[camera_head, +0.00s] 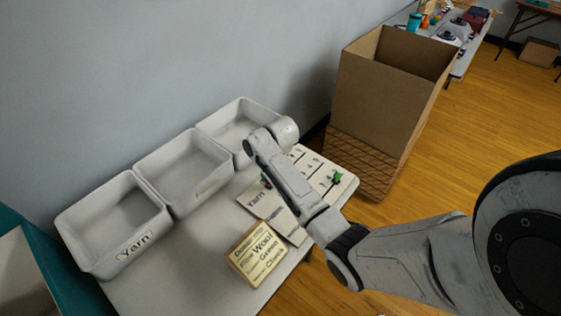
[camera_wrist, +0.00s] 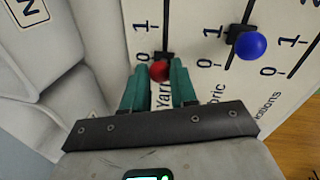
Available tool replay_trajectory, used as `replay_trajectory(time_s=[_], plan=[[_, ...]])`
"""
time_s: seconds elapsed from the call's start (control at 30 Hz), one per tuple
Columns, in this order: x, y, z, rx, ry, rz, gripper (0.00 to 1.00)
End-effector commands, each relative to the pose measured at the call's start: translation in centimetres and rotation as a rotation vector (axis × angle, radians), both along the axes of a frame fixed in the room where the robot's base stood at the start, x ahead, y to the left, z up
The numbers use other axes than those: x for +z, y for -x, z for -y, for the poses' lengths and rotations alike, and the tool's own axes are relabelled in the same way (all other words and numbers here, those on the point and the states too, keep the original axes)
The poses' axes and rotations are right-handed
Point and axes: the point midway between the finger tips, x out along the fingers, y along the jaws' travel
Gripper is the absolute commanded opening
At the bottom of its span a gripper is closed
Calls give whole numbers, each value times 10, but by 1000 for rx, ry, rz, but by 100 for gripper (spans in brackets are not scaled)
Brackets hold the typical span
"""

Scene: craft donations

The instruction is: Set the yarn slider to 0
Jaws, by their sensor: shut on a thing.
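The slider board (camera_head: 345,187) lies on the table, partly hidden by my arm in the head view. In the wrist view its white face (camera_wrist: 190,30) shows upright slots marked 0 and 1. The Yarn slider's red knob (camera_wrist: 160,71) sits at the 0 end of its slot, beside the 0 mark and just above the word Yarn. My gripper (camera_wrist: 160,82) has its teal fingers on both sides of this knob and is shut on it. The fingers partly cover the Yarn label.
A blue knob (camera_wrist: 250,46) stands close right, on the Fabric slider. Grey bins (camera_head: 115,222) line the wall, one labelled Yarn. A wooden box (camera_head: 258,254) with a word list stands at the table's front. A tall cardboard box (camera_head: 385,105) stands beyond the table.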

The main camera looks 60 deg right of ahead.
Motion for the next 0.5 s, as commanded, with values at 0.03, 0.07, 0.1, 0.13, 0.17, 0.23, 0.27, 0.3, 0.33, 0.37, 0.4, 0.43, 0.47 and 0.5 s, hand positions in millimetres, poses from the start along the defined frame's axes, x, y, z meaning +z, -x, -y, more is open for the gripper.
replay_trajectory(time_s=[0.03, 0.07, 0.1, 0.13, 0.17, 0.23, 0.27, 0.3, 0.33, 0.37, 0.4, 0.43, 0.47, 0.5], plan=[[1, -1, -4, 0, 0, 0, 0], [1, -1, -5, 0, 0, 1, 0], [1, -1, -6, 0, 0, 1, 0], [0, -2, -6, 0, 0, 1, 0], [0, -2, -6, 0, 0, 1, 0], [0, -2, -6, 1, 0, 1, 0], [0, -2, -7, 1, -1, 1, 0], [0, -2, -7, 2, -1, 1, 0], [0, -2, -7, 2, -1, 1, 0], [0, -2, -7, 3, 0, 1, 0], [0, -2, -7, 3, -1, 0, 30], [0, -2, -7, 3, -1, 0, 33], [0, -2, -7, 3, -1, 0, 36], [0, -2, -7, 2, -1, 1, 40]])
